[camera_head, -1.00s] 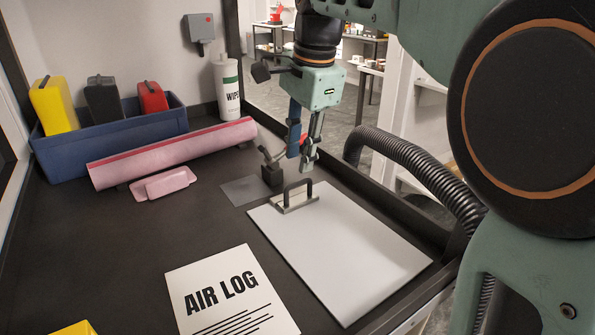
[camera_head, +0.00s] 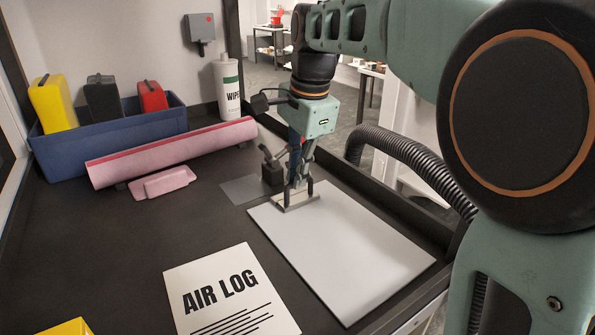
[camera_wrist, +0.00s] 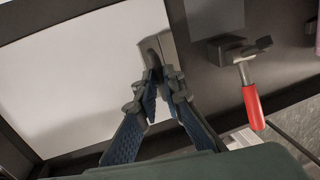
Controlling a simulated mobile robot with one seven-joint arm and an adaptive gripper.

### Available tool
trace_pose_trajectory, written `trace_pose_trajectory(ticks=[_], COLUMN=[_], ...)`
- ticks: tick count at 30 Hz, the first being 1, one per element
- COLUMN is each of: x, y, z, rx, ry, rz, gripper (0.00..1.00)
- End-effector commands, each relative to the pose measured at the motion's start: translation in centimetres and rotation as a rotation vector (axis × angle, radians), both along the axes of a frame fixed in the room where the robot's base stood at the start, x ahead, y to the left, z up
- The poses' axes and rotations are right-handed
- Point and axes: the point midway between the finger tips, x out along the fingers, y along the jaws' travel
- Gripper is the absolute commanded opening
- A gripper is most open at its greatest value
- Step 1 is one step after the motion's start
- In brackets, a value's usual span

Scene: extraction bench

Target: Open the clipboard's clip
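The clipboard (camera_head: 350,250) lies flat on the dark bench, a white sheet covering most of it. Its metal clip (camera_head: 297,201) with a dark upright handle sits at the far end. My gripper (camera_head: 299,180) points down right at the clip, its fingers around or against the handle. In the wrist view the fingertips (camera_wrist: 164,88) are close together beside the clip (camera_wrist: 158,52) and partly cover it. I cannot tell whether they press on the handle. The clip plate appears flat on the board.
A ribbed hose (camera_head: 410,165) runs along the right.

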Motion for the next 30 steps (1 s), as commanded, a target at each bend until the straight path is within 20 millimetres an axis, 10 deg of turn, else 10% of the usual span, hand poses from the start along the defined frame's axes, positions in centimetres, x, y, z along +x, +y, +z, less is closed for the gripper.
trace_pose_trajectory(ticks=[30], x=[1.5], y=[1.1], z=[1.4], rx=[-0.143], ry=[0.204], rz=[0.002], gripper=[0.0])
